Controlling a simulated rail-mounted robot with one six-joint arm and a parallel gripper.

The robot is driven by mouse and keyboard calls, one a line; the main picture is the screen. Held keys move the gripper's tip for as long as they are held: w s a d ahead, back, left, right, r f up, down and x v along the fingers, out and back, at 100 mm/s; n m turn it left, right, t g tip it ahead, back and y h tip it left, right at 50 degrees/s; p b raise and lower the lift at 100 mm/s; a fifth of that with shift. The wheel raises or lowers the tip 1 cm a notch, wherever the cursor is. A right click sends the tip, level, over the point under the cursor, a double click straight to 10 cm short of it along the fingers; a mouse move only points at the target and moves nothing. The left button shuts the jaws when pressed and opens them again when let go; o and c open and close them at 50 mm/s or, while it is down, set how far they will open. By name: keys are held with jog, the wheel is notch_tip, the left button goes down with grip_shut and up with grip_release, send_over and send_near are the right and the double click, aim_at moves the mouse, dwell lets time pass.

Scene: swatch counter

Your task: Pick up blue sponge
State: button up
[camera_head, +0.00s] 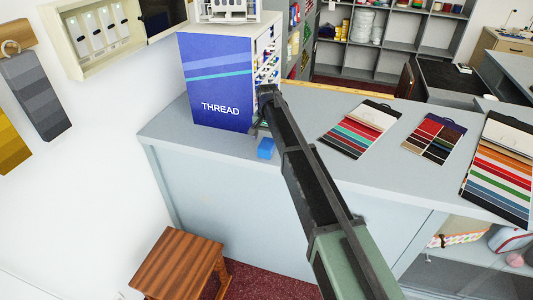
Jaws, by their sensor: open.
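The blue sponge (266,148) lies on the light grey counter (180,135), near its front edge and in front of the thread display. My gripper (256,130) is at the end of my dark arm, which reaches in from the lower right. The gripper is open and sits just above and behind the sponge in the picture. One finger shows at its left side; the other is partly hidden by the arm. I cannot tell how high it is above the sponge. Nothing shows between the fingers.
A blue box marked THREAD (215,85) stands close behind the gripper, with spools on its right side. Swatch cards (360,128) lie to the right on the counter. A wooden stool (180,262) stands on the floor in front. The counter left of the sponge is clear.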

aim_at(267, 142)
notch_tip(267, 142, down, 5)
jog(key=b, duration=0.5)
jog(key=shift+f, duration=0.2)
jog(key=shift+r+p, duration=0.25)
jog(key=shift+p, duration=0.05)
jog(key=c, duration=1)
jog(key=shift+r, duration=0.15)
notch_tip(267, 142, up, 20)
jog(key=p, duration=2)
